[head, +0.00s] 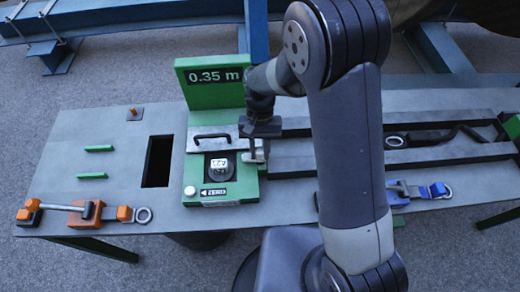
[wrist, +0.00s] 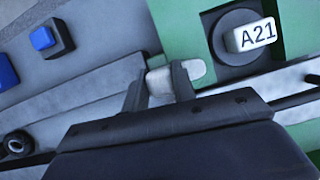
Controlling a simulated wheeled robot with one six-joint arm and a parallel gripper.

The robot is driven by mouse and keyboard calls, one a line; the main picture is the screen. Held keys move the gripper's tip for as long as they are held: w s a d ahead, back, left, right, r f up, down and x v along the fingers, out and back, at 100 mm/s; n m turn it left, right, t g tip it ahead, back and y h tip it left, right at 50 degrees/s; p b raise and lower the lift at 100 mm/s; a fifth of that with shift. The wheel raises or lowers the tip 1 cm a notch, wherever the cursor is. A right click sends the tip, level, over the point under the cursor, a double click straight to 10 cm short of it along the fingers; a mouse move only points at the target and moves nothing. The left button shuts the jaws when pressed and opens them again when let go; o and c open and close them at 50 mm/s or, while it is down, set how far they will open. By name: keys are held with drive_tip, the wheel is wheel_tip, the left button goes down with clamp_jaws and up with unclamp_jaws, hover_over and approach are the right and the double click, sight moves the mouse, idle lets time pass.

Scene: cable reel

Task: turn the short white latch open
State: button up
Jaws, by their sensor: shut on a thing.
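The short white latch (wrist: 196,70) sits at the edge of the green housing (wrist: 170,22) in the wrist view. My gripper (wrist: 160,84) is shut on it, with one dark finger on each side. The latch's rounded end sticks out past the right finger toward the black round part with the white "A21" tag (wrist: 250,36). In the head view my gripper (head: 256,148) is at the right side of the green housing (head: 230,195), and the latch is small and partly hidden there.
A grey plate with a black handle (head: 211,137) lies behind the tag. A green panel reading "0.35 m" (head: 213,78) stands at the back. A dark rectangular opening (head: 158,161) is to the left. Orange clamp parts (head: 85,212) lie front left, blue ones (head: 420,190) right.

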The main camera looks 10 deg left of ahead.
drive_tip(key=shift+n, duration=0.6)
drive_tip(key=o, duration=1)
drive_tip(key=shift+h, duration=0.3)
drive_tip(key=b+v, duration=0.1)
drive_tip(key=v, duration=0.9)
drive_tip(key=shift+w+r, duration=0.15)
drive_tip(key=shift+r, duration=0.25)
drive_tip(key=shift+f, duration=0.1)
drive_tip(key=p+x, duration=0.1)
drive_tip(key=x, duration=0.9)
drive_tip(key=shift+f, duration=0.35)
drive_tip(key=shift+r, duration=0.15)
